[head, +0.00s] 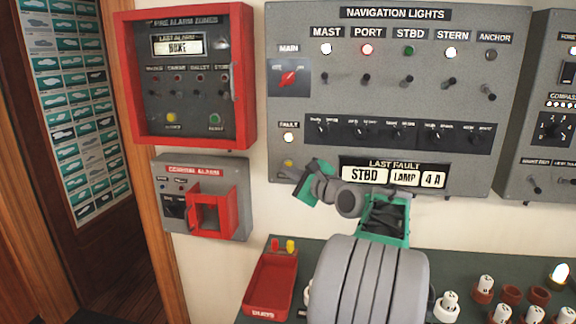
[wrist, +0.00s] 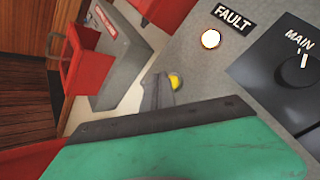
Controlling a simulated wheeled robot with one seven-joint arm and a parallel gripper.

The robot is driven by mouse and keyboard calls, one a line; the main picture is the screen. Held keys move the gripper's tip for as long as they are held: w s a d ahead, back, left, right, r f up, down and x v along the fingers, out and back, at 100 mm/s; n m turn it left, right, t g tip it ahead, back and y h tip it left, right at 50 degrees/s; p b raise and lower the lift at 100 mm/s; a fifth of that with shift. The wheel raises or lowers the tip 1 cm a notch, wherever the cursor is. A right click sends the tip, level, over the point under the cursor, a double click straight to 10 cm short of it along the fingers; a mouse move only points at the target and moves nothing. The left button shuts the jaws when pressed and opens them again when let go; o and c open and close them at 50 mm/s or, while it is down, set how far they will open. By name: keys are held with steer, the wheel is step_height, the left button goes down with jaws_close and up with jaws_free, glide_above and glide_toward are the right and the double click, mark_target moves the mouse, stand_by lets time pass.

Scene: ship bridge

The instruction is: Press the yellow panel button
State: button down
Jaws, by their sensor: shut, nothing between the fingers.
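The yellow button (head: 289,163) is a small round button at the lower left of the grey navigation lights panel (head: 400,100), below the white fault lamp (head: 288,138). In the wrist view the yellow button (wrist: 175,83) shows just to the right of my grey fingertips (wrist: 157,92). My gripper (head: 290,174) is shut and empty, close to the panel and just below the button in the head view. I cannot tell whether the fingertips touch the panel or the button. The green gripper body hides the lower part of the wrist view.
A red-framed fire alarm box (head: 127,80) and a general alarm box with a red guard (head: 211,212) are on the wall at left. The red main switch (head: 288,78) is above.

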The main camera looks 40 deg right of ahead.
steer(key=shift+w+d+p, duration=0.35)
steer(key=shift+d+p, duration=0.1)
stand_by(0.9)
steer(key=shift+s+a, duration=0.5)
steer(key=shift+a, duration=0.15)
steer(key=shift+s+a+b, duration=0.2)
steer(key=shift+s+a, duration=0.6)
steer(key=shift+a, duration=0.2)
steer(key=shift+s+a+b, duration=0.15)
steer(key=shift+s+a, duration=0.6)
steer(key=shift+a, duration=0.25)
